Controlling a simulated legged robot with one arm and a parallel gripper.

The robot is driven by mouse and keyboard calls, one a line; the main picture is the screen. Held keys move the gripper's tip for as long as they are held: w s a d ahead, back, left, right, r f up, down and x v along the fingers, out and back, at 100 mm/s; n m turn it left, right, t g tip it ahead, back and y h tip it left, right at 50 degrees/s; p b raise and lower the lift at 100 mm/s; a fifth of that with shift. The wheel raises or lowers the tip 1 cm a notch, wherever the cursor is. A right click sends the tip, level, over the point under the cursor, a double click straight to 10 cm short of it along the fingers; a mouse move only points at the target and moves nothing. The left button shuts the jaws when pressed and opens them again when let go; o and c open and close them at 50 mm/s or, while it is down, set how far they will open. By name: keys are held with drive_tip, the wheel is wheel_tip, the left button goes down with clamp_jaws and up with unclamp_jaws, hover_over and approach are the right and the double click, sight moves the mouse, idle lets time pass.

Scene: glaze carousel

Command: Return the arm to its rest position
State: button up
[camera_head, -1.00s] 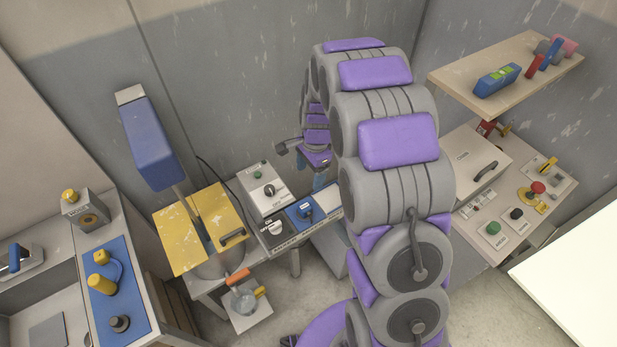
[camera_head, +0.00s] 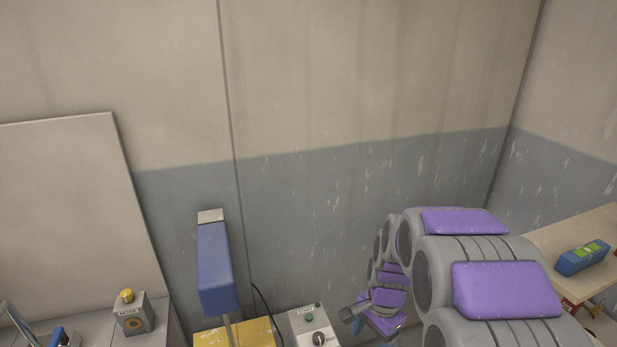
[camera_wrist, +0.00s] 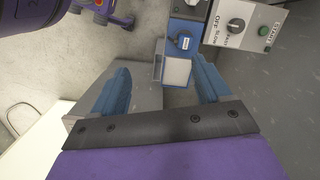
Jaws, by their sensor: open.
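My arm, with grey links and purple pads, rises at the lower right of the head view and curves down on its far side. My gripper (camera_head: 358,324) hangs at the far end, right of the white control box (camera_head: 312,326), partly cut by the picture's bottom edge. In the wrist view my gripper's two blue fingers (camera_wrist: 160,66) stand wide apart. Nothing is held between them. Beyond them is a pale square plate (camera_wrist: 177,71) beside a blue panel (camera_wrist: 185,35).
A blue-headed post (camera_head: 214,268) stands by a yellow plate (camera_head: 252,333) left of the control box. A grey box with a yellow button (camera_head: 132,318) is at lower left. A wooden shelf (camera_head: 566,236) holding a blue device (camera_head: 582,258) is close right of my arm. The wall above is bare.

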drive_tip(key=s+r+n, duration=0.3)
drive_tip(key=s, duration=0.6)
drive_tip(key=s+r+n, duration=0.3)
drive_tip(key=s+n, duration=0.1)
drive_tip(key=s, duration=0.5)
drive_tip(key=s+r+n+g+h, duration=0.1)
drive_tip(key=s+r+n, duration=0.3)
drive_tip(key=s, duration=0.6)
drive_tip(key=shift+a, duration=0.15)
drive_tip(key=shift+w+f, duration=0.1)
drive_tip(key=shift+c, duration=0.3)
